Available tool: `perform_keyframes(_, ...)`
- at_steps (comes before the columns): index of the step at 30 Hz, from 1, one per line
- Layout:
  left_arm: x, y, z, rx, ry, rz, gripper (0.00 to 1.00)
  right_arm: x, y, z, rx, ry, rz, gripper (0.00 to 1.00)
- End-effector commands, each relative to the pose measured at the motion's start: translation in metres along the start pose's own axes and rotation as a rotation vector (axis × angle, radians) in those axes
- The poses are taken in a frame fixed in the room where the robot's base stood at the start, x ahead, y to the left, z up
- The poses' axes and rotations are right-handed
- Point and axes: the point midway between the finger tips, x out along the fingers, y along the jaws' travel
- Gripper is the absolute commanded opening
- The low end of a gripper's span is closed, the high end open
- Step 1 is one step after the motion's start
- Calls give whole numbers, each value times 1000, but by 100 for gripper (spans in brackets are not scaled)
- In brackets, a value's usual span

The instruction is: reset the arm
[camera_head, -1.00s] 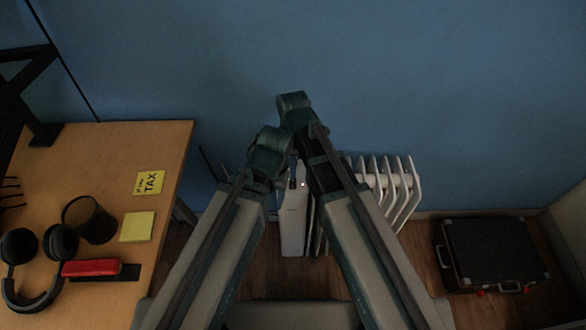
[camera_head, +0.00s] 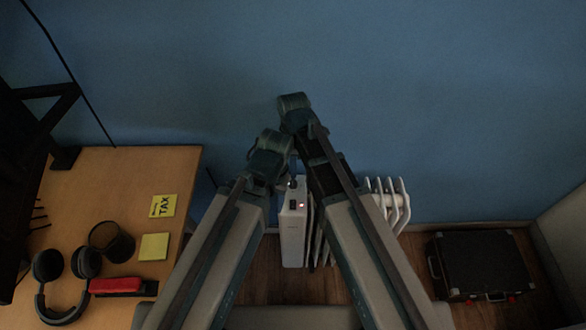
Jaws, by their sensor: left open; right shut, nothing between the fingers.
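My two arms reach up the middle of the head view and come close together at their far ends. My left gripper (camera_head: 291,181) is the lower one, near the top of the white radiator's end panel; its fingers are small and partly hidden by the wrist. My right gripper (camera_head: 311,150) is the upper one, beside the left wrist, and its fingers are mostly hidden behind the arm. I see no object held in either gripper.
A white radiator (camera_head: 293,235) stands behind my arms by the blue wall (camera_head: 430,100). A wooden desk (camera_head: 110,180) at left holds headphones (camera_head: 62,305), a black cup (camera_head: 111,241), yellow notes (camera_head: 154,247) and a red stapler (camera_head: 115,286). A black case (camera_head: 482,262) lies on the floor at right.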

Motion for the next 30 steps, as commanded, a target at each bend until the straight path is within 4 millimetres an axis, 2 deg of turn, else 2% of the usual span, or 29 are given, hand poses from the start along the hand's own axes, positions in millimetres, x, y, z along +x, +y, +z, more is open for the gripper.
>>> perform_keyframes(10,0,0,0,0,0,0,53,0,0,0,3,0,0,0)
perform_keyframes(13,0,0,0,0,0,0,53,1,-2,10,68,2,6,0)
perform_keyframes(17,0,0,0,0,0,0,53,2,-11,44,340,15,32,0)
perform_keyframes(21,0,0,0,0,0,0,53,3,-22,88,729,40,66,0)
perform_keyframes(30,0,0,0,0,0,0,53,4,-37,137,1222,85,104,0)
